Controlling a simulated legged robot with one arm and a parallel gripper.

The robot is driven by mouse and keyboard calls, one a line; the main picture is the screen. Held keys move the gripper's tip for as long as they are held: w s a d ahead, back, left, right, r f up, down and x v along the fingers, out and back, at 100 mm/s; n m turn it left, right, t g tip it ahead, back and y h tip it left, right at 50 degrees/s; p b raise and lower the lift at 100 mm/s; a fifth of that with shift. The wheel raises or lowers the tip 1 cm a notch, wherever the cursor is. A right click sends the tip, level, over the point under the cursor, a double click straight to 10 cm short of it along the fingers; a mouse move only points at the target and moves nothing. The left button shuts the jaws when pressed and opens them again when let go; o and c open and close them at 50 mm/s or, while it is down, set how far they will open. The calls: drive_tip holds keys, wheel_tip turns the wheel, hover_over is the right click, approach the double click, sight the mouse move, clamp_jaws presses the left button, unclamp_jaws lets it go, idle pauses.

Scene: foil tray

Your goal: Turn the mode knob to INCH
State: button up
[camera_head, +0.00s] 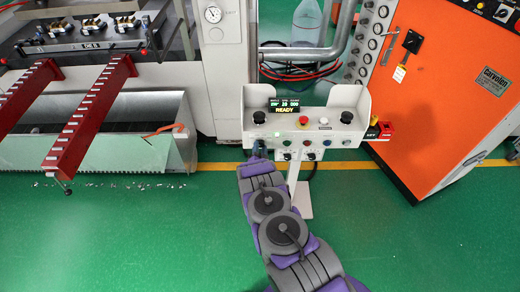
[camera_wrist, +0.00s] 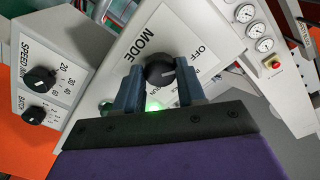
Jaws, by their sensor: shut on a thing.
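The black mode knob (camera_wrist: 160,68) sits on a white panel face in the wrist view, next to the printed word MODE. My gripper (camera_wrist: 160,78) has one dark finger on each side of the knob and is shut on it. OFF is printed to the knob's upper right. Another label below it is partly covered by a finger, and I cannot read INCH. A pale mark shows on the knob, but its exact setting is unclear. In the head view my gripper (camera_head: 259,150) is at the lower left front of the control box (camera_head: 335,133), hiding the knob.
The box carries a READY display (camera_head: 285,108), a red button (camera_head: 303,120) and black palm buttons. A SPEED dial (camera_wrist: 40,78) and BATCH dial (camera_wrist: 35,115) show in the wrist view. Red arms (camera_head: 95,115) stand left; an orange cabinet (camera_head: 440,110) stands right. Green floor is open in front.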

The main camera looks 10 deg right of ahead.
drive_tip(key=m+b, duration=0.1)
drive_tip(key=m, duration=0.2)
drive_tip(key=shift+d+m, duration=0.1)
drive_tip(key=shift+m, duration=0.3)
drive_tip(key=shift+r+m+p, duration=0.1)
drive_tip(key=shift+m+p, duration=0.2)
drive_tip(key=shift+m, duration=1.5)
drive_tip(key=o, duration=1.1)
drive_tip(key=shift+d, duration=0.1)
drive_tip(key=shift+c, duration=0.2)
